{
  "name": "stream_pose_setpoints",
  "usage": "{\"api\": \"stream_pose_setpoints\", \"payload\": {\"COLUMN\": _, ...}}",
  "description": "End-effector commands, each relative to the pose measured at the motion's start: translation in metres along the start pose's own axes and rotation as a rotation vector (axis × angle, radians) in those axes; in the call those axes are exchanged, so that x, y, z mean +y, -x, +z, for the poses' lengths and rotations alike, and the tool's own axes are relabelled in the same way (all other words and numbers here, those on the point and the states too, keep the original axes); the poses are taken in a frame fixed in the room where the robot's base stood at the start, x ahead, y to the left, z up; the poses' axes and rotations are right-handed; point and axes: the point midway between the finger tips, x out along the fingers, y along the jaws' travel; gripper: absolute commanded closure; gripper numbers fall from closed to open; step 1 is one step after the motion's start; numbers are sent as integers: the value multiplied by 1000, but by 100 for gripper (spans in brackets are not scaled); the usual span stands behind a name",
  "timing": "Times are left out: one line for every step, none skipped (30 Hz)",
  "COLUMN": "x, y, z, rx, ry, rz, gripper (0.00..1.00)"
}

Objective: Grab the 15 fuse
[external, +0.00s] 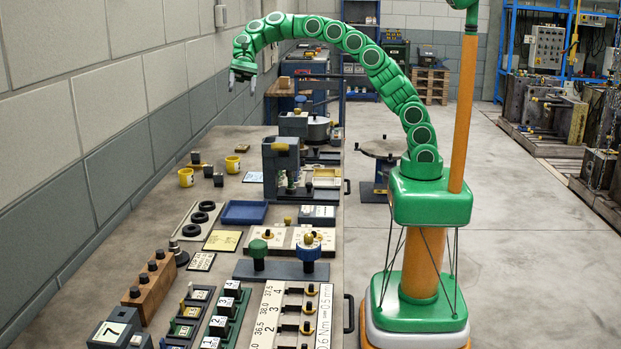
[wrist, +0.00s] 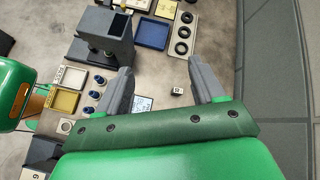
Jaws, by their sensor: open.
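My gripper (external: 243,82) is raised high above the far part of the bench near the left wall, fingers apart and empty. In the wrist view my gripper (wrist: 160,76) shows its two grey fingers spread wide with bench surface between them. No label reading 15 is legible in either view, so I cannot tell which thing is the 15 fuse. Several small dark-blue pegs (wrist: 95,95) stand left of the left finger in the wrist view. A small dark block with a pale marked top (wrist: 177,91) lies on the bench between the fingers, well below them.
A grey upright fixture (external: 280,165) stands mid-bench; a blue tray (external: 244,212) lies before it. A plate with several black rings (wrist: 183,35) shows in the wrist view. The near bench (external: 220,247) is crowded. The air around my gripper is clear.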

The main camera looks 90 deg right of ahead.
Motion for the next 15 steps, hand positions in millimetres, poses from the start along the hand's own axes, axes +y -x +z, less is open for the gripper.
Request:
{"api": "stream_pose_setpoints", "payload": {"x": -8, "y": 0, "z": -8, "rx": -14, "ry": -22, "rz": -10, "gripper": 32}}
{"api": "stream_pose_setpoints", "payload": {"x": -12, "y": 1, "z": -12, "rx": -21, "ry": -35, "rz": -16, "gripper": 32}}
{"api": "stream_pose_setpoints", "payload": {"x": -19, "y": 2, "z": -18, "rx": -31, "ry": -51, "rz": -25, "gripper": 32}}
{"api": "stream_pose_setpoints", "payload": {"x": -23, "y": 2, "z": -22, "rx": -40, "ry": -64, "rz": -32, "gripper": 32}}
{"api": "stream_pose_setpoints", "payload": {"x": -27, "y": 3, "z": -26, "rx": -46, "ry": -76, "rz": -38, "gripper": 32}}
{"api": "stream_pose_setpoints", "payload": {"x": -32, "y": 4, "z": -31, "rx": -57, "ry": -94, "rz": -45, "gripper": 32}}
{"api": "stream_pose_setpoints", "payload": {"x": -36, "y": 5, "z": -35, "rx": -65, "ry": -105, "rz": -51, "gripper": 32}}
{"api": "stream_pose_setpoints", "payload": {"x": -40, "y": 5, "z": -40, "rx": -72, "ry": -119, "rz": -56, "gripper": 32}}
{"api": "stream_pose_setpoints", "payload": {"x": -45, "y": 6, "z": -46, "rx": -83, "ry": -134, "rz": -64, "gripper": 32}}
{"api": "stream_pose_setpoints", "payload": {"x": -49, "y": 7, "z": -50, "rx": -90, "ry": -147, "rz": -69, "gripper": 32}}
{"api": "stream_pose_setpoints", "payload": {"x": -52, "y": 8, "z": -54, "rx": -97, "ry": -158, "rz": -74, "gripper": 32}}
{"api": "stream_pose_setpoints", "payload": {"x": -56, "y": 8, "z": -59, "rx": -108, "ry": -174, "rz": -80, "gripper": 32}}
{"api": "stream_pose_setpoints", "payload": {"x": -59, "y": 8, "z": -64, "rx": -115, "ry": -186, "rz": -83, "gripper": 32}}
{"api": "stream_pose_setpoints", "payload": {"x": -62, "y": 9, "z": -69, "rx": -122, "ry": -199, "rz": -87, "gripper": 32}}
{"api": "stream_pose_setpoints", "payload": {"x": -66, "y": 9, "z": -74, "rx": -132, "ry": -213, "rz": -92, "gripper": 32}}
